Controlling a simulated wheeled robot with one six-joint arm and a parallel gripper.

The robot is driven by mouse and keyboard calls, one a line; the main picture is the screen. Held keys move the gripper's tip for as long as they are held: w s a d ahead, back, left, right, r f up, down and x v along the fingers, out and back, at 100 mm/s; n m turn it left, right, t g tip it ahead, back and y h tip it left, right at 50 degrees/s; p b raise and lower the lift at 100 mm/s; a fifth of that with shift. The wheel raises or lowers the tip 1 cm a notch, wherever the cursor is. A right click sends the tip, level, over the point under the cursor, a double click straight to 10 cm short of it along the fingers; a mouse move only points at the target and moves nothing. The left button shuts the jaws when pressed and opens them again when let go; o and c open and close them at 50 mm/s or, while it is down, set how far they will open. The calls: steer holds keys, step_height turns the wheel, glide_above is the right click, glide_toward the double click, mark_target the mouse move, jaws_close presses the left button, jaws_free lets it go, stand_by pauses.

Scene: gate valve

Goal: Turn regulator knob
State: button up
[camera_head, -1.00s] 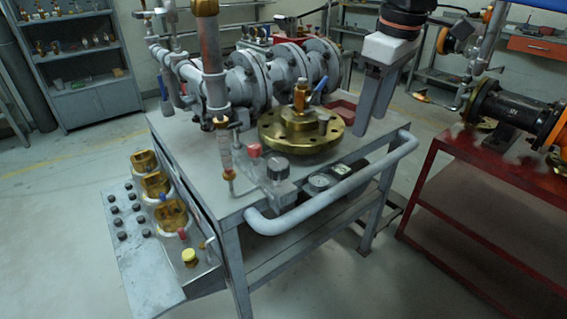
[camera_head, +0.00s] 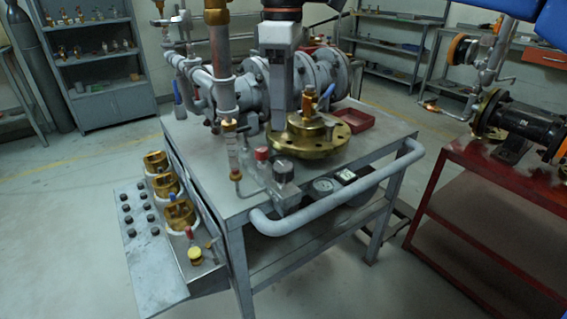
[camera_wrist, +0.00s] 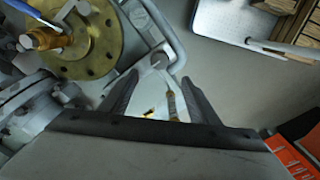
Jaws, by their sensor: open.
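The regulator with its dark round knob (camera_head: 283,167) stands on the front edge of the grey bench in the head view, beside a small red cap (camera_head: 262,154). My gripper (camera_head: 282,122) points down behind and above the knob, apart from it in the picture. In the wrist view my gripper (camera_wrist: 159,80) has its two fingers spread with nothing held between them. A round grey top, apparently the knob (camera_wrist: 159,60), shows just beyond the fingertips, near the bench rail. Exact height above the knob is hard to tell.
A brass flange (camera_head: 322,139) with a blue-handled valve stands right of the regulator. A vertical pipe (camera_head: 222,75) rises at left. Grey flanged pipework (camera_head: 255,85) lies behind. A red table (camera_head: 480,165) is at right.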

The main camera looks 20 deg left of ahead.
mark_target(283, 165)
step_height(283, 165, down, 14)
steer(key=shift+r, duration=0.2)
stand_by(0.4)
steer(key=c, duration=1.1)
